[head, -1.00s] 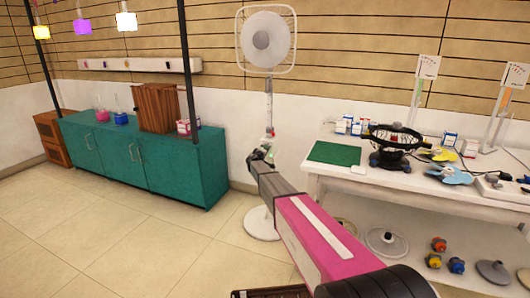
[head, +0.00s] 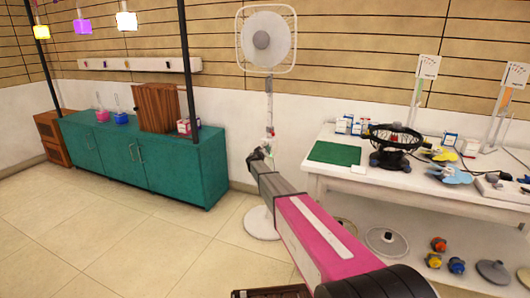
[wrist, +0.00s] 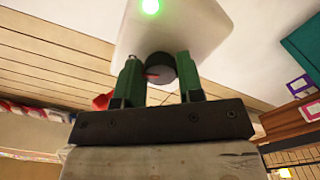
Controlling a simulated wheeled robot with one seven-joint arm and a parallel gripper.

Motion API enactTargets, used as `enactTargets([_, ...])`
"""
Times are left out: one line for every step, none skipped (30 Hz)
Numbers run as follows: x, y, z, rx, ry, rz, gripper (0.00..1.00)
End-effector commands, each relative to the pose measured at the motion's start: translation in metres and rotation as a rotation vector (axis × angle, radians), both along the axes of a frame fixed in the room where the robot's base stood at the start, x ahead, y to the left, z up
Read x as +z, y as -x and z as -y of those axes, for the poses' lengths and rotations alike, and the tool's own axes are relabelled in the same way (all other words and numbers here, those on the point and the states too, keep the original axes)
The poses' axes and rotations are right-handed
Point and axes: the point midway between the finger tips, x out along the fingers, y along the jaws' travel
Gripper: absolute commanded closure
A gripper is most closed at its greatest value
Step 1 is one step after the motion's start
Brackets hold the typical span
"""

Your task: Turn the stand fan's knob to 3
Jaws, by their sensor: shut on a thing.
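The white stand fan (head: 267,40) stands against the wall in the head view, its round base (head: 262,224) on the floor. My gripper (head: 262,156) reaches to the control box low on its pole. In the wrist view the white control box (wrist: 170,32) shows a lit green light (wrist: 150,6). The dark round knob (wrist: 160,68) with a red mark sits between the green fingers of my gripper (wrist: 160,75), which are shut on it. The red mark is at the knob's left side. No number scale can be read.
A white table (head: 345,184) stands to the right with a green mat (head: 335,153) and a black ring-shaped device (head: 392,142). A teal cabinet (head: 150,165) with a dark post is to the left. The tiled floor between is clear.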

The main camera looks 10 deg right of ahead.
Motion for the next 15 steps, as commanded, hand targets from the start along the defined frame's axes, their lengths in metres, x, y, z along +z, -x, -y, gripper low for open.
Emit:
enactTargets([-0.0014,0.0017,-0.0003,0.0,-0.004,-0.001,0.89])
enactTargets([-0.0014,0.0017,-0.0003,0.0,-0.004,-0.001,0.89])
enactTargets([-0.0014,0.0017,-0.0003,0.0,-0.005,0.0,0.89])
enactTargets([-0.0014,0.0017,-0.0003,0.0,-0.005,0.0,0.89])
enactTargets([-0.0014,0.0017,-0.0003,0.0,-0.004,-0.001,0.89])
enactTargets([-0.0014,0.0017,-0.0003,0.0,-0.004,-0.001,0.89])
enactTargets([-0.0014,0.0017,-0.0003,0.0,-0.004,-0.001,0.89])
enactTargets([-0.0014,0.0017,-0.0003,0.0,-0.004,-0.001,0.89])
enactTargets([-0.0014,0.0017,-0.0003,0.0,-0.004,-0.001,0.89])
enactTargets([-0.0014,0.0017,-0.0003,0.0,-0.004,-0.001,0.89])
enactTargets([-0.0014,0.0017,-0.0003,0.0,-0.004,-0.001,0.55])
enactTargets([-0.0014,0.0017,-0.0002,0.0,-0.004,-0.001,0.42])
enactTargets([-0.0013,0.0016,-0.0002,0.0,-0.004,-0.001,0.4])
enactTargets([-0.0011,0.0015,-0.0002,0.0,-0.003,-0.001,0.4])
enactTargets([-0.0009,0.0013,-0.0002,0.0,-0.002,0.0,0.4])
